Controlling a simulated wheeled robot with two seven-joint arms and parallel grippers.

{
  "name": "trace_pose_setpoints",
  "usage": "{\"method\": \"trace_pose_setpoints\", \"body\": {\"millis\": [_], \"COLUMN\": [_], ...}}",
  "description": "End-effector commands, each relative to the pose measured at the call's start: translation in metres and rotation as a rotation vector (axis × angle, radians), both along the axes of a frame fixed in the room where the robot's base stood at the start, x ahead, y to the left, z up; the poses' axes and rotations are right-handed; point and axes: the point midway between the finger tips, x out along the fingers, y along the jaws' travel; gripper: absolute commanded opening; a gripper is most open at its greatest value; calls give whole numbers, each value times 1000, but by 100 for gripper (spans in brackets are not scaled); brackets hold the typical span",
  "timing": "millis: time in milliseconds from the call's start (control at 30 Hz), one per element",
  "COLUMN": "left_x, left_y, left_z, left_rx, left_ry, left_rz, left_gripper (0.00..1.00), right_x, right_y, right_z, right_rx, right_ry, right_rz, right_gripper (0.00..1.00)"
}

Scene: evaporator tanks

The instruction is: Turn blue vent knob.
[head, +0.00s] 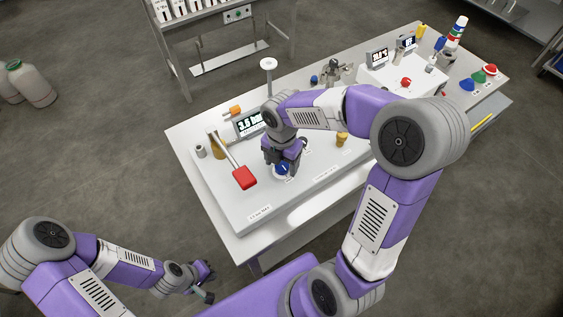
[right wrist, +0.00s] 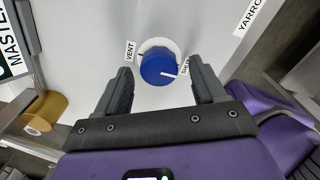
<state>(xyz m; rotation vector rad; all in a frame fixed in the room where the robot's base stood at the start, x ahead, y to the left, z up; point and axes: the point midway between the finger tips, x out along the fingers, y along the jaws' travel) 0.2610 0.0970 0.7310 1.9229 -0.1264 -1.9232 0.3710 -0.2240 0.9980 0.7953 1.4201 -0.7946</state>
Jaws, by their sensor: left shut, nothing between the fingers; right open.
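The blue vent knob (right wrist: 158,68) sits on a white round base on the pale panel. Its white pointer mark aims right, toward a partly hidden label; the "VENT" label (right wrist: 130,51) is at its upper left. My right gripper (right wrist: 160,84) is open, with one finger on each side of the knob and gaps between. In the head view the knob (head: 282,170) shows just below my right gripper (head: 286,160). My left gripper (head: 208,284) is shut and empty, low in front of the bench, away from the knob.
A red-handled lever (head: 244,178) stands left of the knob. A digital display (head: 251,123) is behind it, and a brass-coloured knob (head: 342,139) is to the right. A second white unit (head: 405,77) with a red button is farther back.

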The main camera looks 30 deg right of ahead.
Motion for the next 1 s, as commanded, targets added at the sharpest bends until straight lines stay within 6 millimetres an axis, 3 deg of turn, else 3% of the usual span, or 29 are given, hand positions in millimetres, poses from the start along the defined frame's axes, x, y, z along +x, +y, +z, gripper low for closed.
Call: {"method": "trace_pose_setpoints", "body": {"millis": [200,567,1000], "left_x": [0,0,0], "left_y": [0,0,0], "left_z": [0,0,3], "left_rx": [0,0,0], "left_ry": [0,0,0], "left_rz": [0,0,0], "left_gripper": [0,0,0], "right_x": [0,0,0], "right_y": [0,0,0], "right_z": [0,0,1], "right_rx": [0,0,0], "right_ry": [0,0,1], "right_rz": [-1,-1,-100], "right_gripper": [70,14,14]}}
